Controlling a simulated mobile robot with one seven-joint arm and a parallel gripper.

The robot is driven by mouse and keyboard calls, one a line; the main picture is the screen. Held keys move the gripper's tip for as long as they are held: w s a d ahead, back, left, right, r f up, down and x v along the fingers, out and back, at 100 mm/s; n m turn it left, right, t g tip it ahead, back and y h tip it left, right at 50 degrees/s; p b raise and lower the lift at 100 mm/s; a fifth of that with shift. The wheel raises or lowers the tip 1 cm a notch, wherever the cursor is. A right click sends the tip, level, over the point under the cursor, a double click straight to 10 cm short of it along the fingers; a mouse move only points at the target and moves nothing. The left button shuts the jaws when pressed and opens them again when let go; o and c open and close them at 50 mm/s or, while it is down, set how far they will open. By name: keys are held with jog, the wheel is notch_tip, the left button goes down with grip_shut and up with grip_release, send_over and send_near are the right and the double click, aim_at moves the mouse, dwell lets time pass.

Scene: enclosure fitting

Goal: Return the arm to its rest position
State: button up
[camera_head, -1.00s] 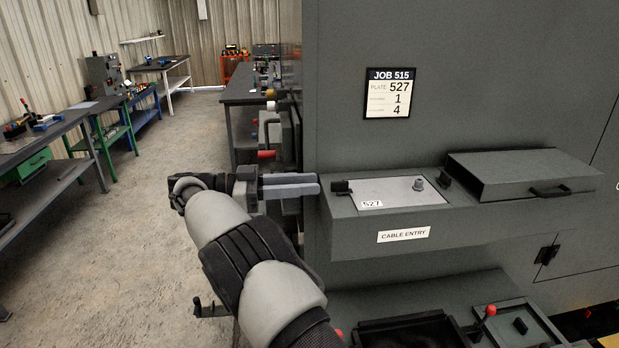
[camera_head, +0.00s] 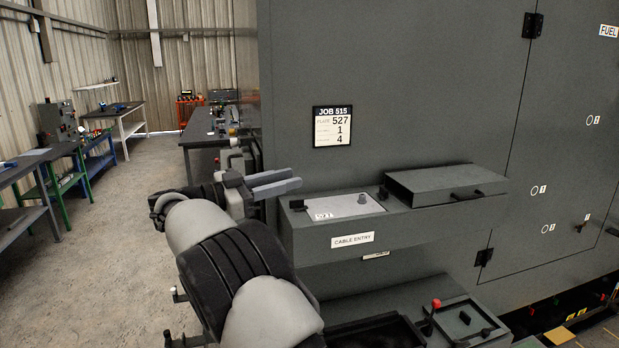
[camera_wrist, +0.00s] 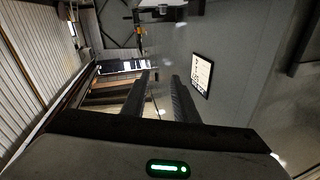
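My gripper (camera_head: 294,179) is raised in the head view, left of the grey enclosure's front and level with the space just above its cable entry ledge (camera_head: 302,247). Its two fingers point right and are a little apart. The wrist view also shows my gripper (camera_wrist: 161,78), with a clear gap between the fingers and nothing held. A light plate (camera_head: 345,206) marked 527 lies flat on the ledge, apart from my gripper.
The tall grey enclosure (camera_head: 420,110) fills the right side and carries a job card (camera_head: 332,127). A closed lid box (camera_head: 445,185) stands on the ledge. Below are a black tray (camera_head: 375,332) and a red-knobbed lever (camera_head: 436,303). Open floor (camera_head: 115,240) lies left, with workbenches beyond.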

jog(key=w+d+r+n+t+y, duration=0.35)
jog(key=r+t+y, duration=0.2)
jog(key=r, duration=0.45)
jog(key=w+d+r+n+t+y, duration=0.2)
jog(key=d+r+n+t+y, duration=0.25)
jog(key=r+y, duration=0.4)
jog(key=s+d+f+n+g, duration=0.2)
jog(key=s+d+f+g, duration=0.2)
jog(key=s+f, duration=0.5)
jog(key=s+d+f+n+g+y, duration=0.1)
jog(key=s+d+f+g, duration=0.3)
jog(key=s+f, duration=0.5)
jog(key=s+d+f+n+g+y, duration=0.1)
jog(key=s+d+f+n+g, duration=0.2)
jog(key=s+f, duration=0.6)
jog(key=s+g, duration=0.2)
jog(key=s, duration=1.5)
jog(key=shift+s+d+f+g, duration=0.15)
jog(key=shift+d+f+g, duration=0.05)
jog(key=shift+d+g, duration=0.2)
